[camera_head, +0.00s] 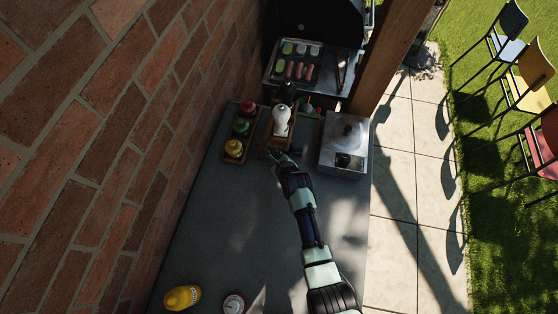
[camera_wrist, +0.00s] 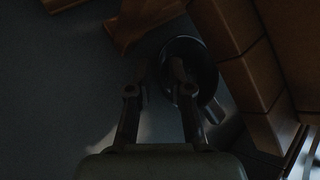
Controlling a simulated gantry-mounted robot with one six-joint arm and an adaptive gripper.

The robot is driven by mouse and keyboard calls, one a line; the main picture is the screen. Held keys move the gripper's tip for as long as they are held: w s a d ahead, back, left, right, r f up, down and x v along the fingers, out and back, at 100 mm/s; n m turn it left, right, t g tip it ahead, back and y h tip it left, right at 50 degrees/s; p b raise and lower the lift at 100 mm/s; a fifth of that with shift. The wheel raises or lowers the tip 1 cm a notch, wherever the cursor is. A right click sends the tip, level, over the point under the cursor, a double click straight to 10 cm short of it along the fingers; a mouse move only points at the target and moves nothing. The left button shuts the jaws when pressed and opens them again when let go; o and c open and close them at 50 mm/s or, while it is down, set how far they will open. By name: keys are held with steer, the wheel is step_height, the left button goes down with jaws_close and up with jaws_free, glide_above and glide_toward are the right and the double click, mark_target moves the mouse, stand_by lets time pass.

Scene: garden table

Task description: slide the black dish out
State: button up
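The black dish (camera_wrist: 205,68) is a dark round shape in the wrist view, lying on the grey counter close against wooden parts. My gripper (camera_wrist: 158,88) is open, with a clear gap between its fingers. Its right finger overlaps the dish in the picture, and its left finger is over bare counter left of the dish. The dish's left rim shows between the fingers; I cannot tell whether either finger touches it. In the head view my gripper (camera_head: 276,156) is low over the counter, just in front of the wooden holder (camera_head: 267,140). I cannot make out the dish there.
A white mill (camera_head: 281,121) stands at the wooden holder. A tray with sauce bottles (camera_head: 235,148) is left, beside the brick wall. A metal box (camera_head: 345,146) is right. A grill (camera_head: 297,66) is behind. The front counter is mostly clear, with a yellow bottle (camera_head: 182,297).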

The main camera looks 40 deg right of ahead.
steer(key=shift+w+f, duration=0.15)
jaws_close()
